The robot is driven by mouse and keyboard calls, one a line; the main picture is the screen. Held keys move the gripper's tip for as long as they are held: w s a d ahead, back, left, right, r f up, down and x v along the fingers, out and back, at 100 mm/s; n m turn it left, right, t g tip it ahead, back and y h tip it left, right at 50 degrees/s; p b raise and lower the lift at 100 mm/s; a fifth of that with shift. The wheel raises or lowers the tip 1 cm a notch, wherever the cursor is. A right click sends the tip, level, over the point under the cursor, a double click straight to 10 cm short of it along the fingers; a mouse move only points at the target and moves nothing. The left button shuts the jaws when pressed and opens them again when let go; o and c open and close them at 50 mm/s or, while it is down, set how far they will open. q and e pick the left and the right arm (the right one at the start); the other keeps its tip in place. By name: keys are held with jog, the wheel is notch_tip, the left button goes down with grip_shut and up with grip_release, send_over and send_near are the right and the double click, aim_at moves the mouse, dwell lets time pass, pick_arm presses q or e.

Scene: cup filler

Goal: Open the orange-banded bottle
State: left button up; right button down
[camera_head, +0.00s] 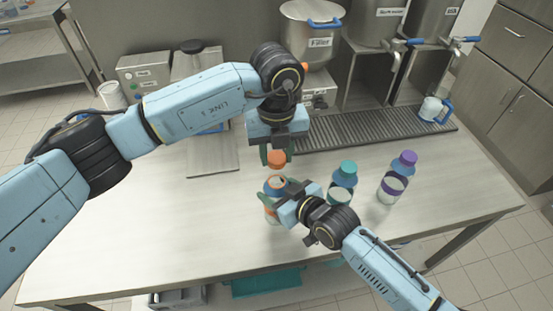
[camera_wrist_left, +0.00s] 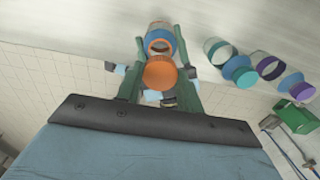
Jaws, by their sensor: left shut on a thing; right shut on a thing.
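The orange-banded bottle (camera_head: 271,212) stands on the table, and its open mouth shows at the top. It also shows in the left wrist view (camera_wrist_left: 159,31), beyond the cap. My left gripper (camera_head: 277,155) is shut on the orange cap (camera_head: 277,161) and holds it above the bottle, apart from it. In the left wrist view the cap (camera_wrist_left: 160,74) sits between the green fingers. My right gripper (camera_head: 276,198) is shut on the bottle's upper body from the right and hides part of it.
A teal-capped bottle (camera_head: 342,180) and a purple-capped bottle (camera_head: 394,183) stand to the right. The left front of the table (camera_head: 150,240) is clear.

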jog(key=shift+c, duration=1.6)
grip_release()
